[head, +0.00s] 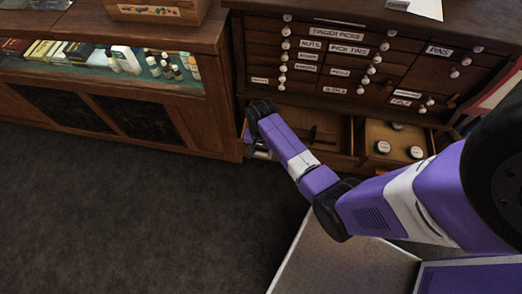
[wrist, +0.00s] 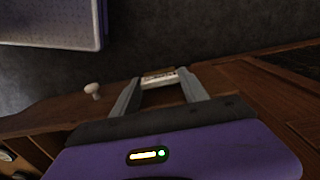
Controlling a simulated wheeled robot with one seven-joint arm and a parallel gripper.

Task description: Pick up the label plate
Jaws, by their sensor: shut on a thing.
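The label plate (wrist: 159,76) is a small pale strip with dark marks, seen in the wrist view. It spans between the two grey fingers of my gripper (wrist: 158,80), which is shut on it. Beside it runs the wooden front edge of a drawer with a white knob (wrist: 92,88). Whether the plate touches the wood I cannot tell. In the head view my gripper (head: 258,151) is low at the left end of the open bottom drawer, mostly behind my arm. The plate cannot be made out there.
The dark cabinet (head: 337,50) has several labelled small drawers with white knobs. Open compartments (head: 372,160) hold round-lidded items. A glass display case (head: 90,62) with bottles stands at the left. Dark carpet (head: 120,220) lies clear in front.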

